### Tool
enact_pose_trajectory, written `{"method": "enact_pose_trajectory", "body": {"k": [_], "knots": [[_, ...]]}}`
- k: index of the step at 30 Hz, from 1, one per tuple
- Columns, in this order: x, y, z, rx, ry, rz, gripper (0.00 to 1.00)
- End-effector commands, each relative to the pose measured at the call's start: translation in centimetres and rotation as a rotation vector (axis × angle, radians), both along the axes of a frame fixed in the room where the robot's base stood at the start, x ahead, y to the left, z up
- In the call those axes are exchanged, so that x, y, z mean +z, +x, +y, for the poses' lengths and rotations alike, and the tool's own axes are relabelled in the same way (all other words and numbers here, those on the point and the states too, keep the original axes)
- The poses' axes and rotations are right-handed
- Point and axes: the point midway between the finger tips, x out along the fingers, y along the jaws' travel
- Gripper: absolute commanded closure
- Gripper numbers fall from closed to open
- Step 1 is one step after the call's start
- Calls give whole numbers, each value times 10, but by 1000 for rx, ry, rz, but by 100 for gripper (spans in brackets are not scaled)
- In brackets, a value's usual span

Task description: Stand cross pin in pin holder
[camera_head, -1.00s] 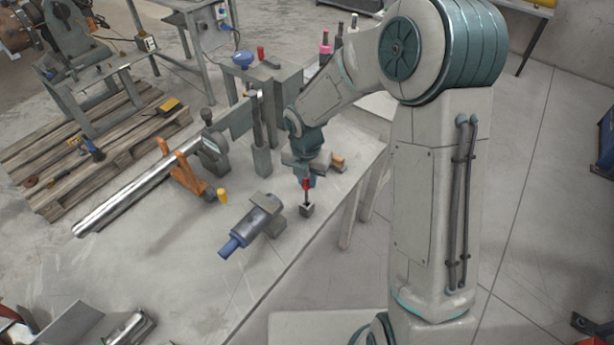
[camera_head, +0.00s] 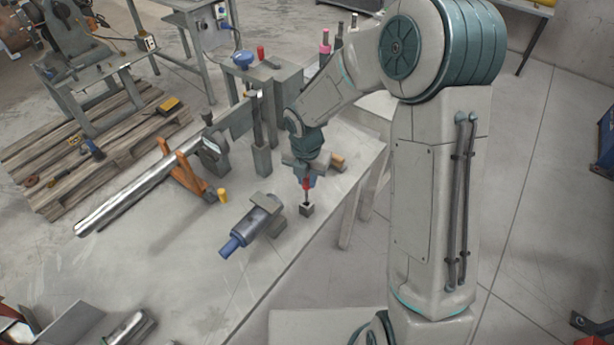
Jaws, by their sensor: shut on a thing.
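The cross pin (camera_head: 307,185) has a red upper part and a thin dark lower part, and stands roughly upright in my gripper. My gripper (camera_head: 308,181) points down and is shut on the pin's upper part. The pin holder (camera_head: 307,210) is a small dark grey block on the table, directly below the gripper. The pin's lower end meets the top of the holder in this view. I cannot tell how deep it sits, or whether it is inside the opening.
The grey table (camera_head: 190,270) carries a blue-tipped motor (camera_head: 256,228) left of the holder. Further left are a long metal shaft (camera_head: 125,197), an orange bracket (camera_head: 183,172) and a yellow cylinder (camera_head: 222,195). A grey post (camera_head: 261,145) stands behind. The table's right edge is close to the holder.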

Motion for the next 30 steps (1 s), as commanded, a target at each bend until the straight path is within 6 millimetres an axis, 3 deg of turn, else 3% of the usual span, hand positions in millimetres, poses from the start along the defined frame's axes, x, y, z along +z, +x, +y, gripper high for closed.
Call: {"method": "enact_pose_trajectory", "body": {"k": [30], "knots": [[-14,0,0,-1,0,1,100]]}}
